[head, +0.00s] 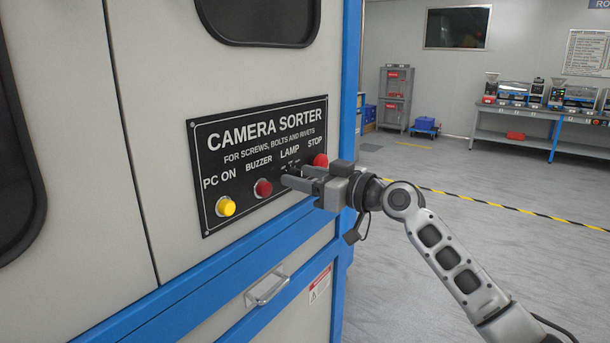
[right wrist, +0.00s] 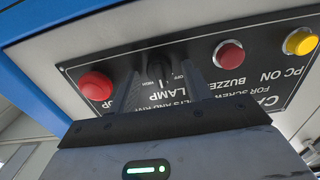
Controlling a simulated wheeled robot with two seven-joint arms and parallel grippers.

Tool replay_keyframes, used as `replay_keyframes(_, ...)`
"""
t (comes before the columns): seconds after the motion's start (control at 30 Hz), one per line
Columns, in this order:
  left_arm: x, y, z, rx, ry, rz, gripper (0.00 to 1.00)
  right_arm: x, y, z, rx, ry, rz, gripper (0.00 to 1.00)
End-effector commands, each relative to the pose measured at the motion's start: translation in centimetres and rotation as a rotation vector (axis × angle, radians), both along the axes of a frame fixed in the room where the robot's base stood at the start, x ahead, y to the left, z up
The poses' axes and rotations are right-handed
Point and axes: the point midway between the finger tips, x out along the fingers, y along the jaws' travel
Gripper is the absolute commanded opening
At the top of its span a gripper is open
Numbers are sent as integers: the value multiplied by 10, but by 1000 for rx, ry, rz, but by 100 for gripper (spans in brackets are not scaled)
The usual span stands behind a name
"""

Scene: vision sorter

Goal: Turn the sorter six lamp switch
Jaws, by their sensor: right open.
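The black CAMERA SORTER panel (head: 215,150) is on the front of a pale machine with blue trim. My right gripper (head: 291,177) comes in from the right, its fingertips at the LAMP position, and largely hides the lamp switch in the head view. In the right wrist view the panel is upside down. The black lamp switch (right wrist: 158,74) shows between the two fingers of my open right gripper (right wrist: 160,88), one on each side. I cannot tell whether the fingers touch it. My left gripper is not in view.
A red buzzer button (head: 263,188) and a yellow PC ON button (head: 226,206) are left of the switch. The red STOP button (head: 321,160) is close on its right, beside my gripper. A metal handle (head: 267,289) is below. Open floor lies to the right.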

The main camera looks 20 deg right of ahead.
Motion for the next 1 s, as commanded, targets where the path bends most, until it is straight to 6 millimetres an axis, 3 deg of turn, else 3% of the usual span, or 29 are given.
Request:
replay_keyframes(0.23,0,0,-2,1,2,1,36,1,1,0,0,0,0,49)
replay_keyframes(0.27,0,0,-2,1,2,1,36,0,1,0,0,0,0,44)
replay_keyframes(0.4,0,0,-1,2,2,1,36,0,0,0,0,0,0,6)
replay_keyframes(0.77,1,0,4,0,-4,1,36,0,0,1,34,26,0,6)
replay_keyframes(1.0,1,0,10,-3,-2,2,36,1,0,1,146,115,0,6)
